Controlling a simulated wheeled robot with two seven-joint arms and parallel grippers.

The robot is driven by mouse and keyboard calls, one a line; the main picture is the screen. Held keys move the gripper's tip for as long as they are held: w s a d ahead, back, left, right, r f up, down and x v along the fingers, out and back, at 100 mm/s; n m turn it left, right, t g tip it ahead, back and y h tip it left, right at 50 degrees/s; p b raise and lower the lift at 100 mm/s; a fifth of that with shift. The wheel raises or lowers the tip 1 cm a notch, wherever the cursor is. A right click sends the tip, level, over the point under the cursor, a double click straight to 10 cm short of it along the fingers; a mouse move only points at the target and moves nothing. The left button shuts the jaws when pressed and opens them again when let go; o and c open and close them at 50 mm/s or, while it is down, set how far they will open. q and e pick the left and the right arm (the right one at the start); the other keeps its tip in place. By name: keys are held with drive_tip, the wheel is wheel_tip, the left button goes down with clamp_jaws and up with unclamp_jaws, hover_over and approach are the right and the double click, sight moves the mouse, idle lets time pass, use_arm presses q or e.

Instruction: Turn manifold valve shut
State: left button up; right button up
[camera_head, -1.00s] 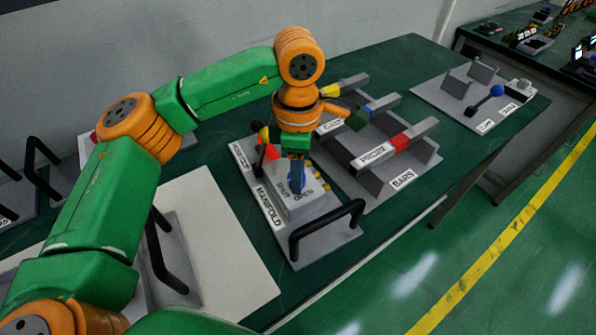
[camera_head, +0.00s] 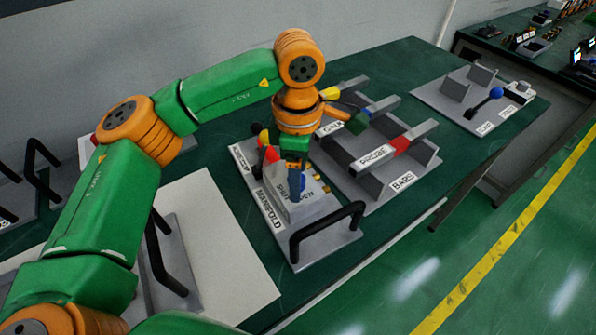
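The grey manifold panel (camera_head: 322,246) lies on the green bench, with a raised grey block (camera_head: 318,207) marked SHUT and OPEN. My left gripper (camera_head: 293,190) points down over this block from above, near the SHUT label. A small blue part (camera_head: 306,181), perhaps the valve, shows just right of the gripper's fingers, mostly hidden behind them. The finger gap is not visible, so I cannot tell whether the gripper is open or holds anything. A red part (camera_head: 268,153) shows at the panel's back left. My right gripper is not in view.
A black bar handle (camera_head: 330,226) rises from the panel's front edge. The BARS fixture (camera_head: 403,181) stands close on the right, with a blue-knobbed lever board (camera_head: 455,97) farther off. A white plate (camera_head: 222,235) lies left of the panel.

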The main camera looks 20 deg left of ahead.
use_arm(q)
wheel_tip(320, 180, up, 7)
drive_tip(key=shift+r, duration=0.1)
idle(0.5)
